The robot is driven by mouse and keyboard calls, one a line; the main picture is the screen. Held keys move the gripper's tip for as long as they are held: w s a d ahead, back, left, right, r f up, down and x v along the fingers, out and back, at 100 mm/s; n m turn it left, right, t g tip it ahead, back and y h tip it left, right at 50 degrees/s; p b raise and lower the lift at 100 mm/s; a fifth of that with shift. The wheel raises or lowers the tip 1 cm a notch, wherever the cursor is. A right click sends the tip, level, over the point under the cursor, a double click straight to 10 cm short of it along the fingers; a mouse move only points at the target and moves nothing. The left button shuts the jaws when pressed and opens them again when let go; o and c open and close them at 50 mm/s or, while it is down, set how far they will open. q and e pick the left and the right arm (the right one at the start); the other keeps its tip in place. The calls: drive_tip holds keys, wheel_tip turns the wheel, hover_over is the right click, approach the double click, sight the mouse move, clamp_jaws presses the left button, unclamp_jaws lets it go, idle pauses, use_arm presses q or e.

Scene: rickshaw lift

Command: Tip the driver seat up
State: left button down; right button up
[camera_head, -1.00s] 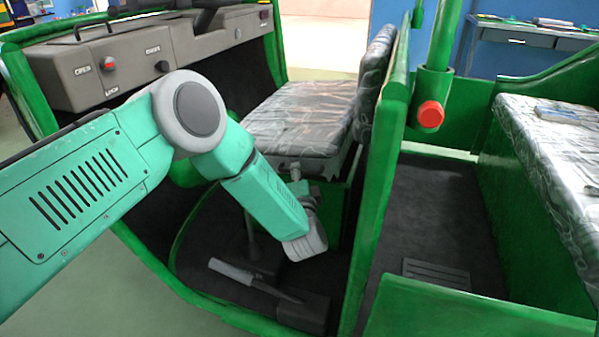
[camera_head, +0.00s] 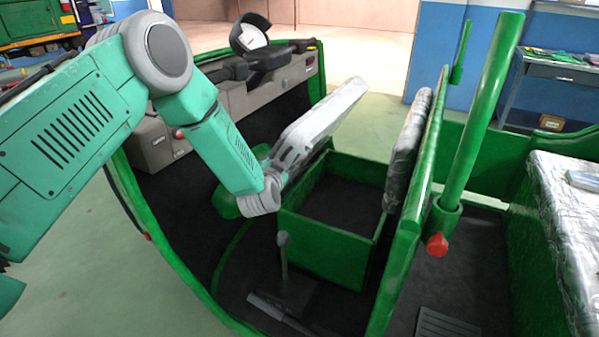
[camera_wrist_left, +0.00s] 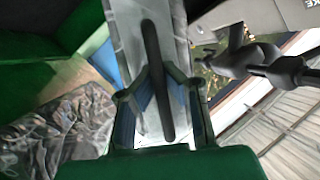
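The driver seat (camera_head: 322,112) is tipped up in the head view, leaning steeply towards the dashboard with its pale underside showing. The open green seat box (camera_head: 325,255) is below it. My left gripper (camera_head: 287,160) is at the seat's lower left side, with its fingers largely hidden by my wrist. In the left wrist view my left gripper (camera_wrist_left: 160,100) has its fingers spread on either side of a dark bar (camera_wrist_left: 153,60) on a pale panel. Whether they touch the bar is unclear. My right gripper is out of view.
The seat backrest (camera_head: 408,150) stands upright behind the box. The dashboard (camera_head: 262,90) with handlebar is ahead. A green post (camera_head: 485,120) with a red knob (camera_head: 437,245) is at right.

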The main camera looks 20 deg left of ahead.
use_arm(q)
drive_tip(key=a+r+n+g+h, duration=0.1)
drive_tip(key=a+n+h, duration=0.1)
drive_tip(key=a, duration=0.9)
drive_tip(key=shift+a+r+n, duration=0.2)
drive_tip(key=shift+n, duration=0.4)
drive_tip(key=c, duration=1.9)
unclamp_jaws()
drive_tip(key=shift+c, duration=0.2)
drive_tip(key=o, duration=0.3)
drive_tip(key=shift+r, duration=0.15)
drive_tip(key=shift+o, duration=0.2)
drive_tip(key=v, duration=1.1)
drive_tip(key=shift+s, duration=0.45)
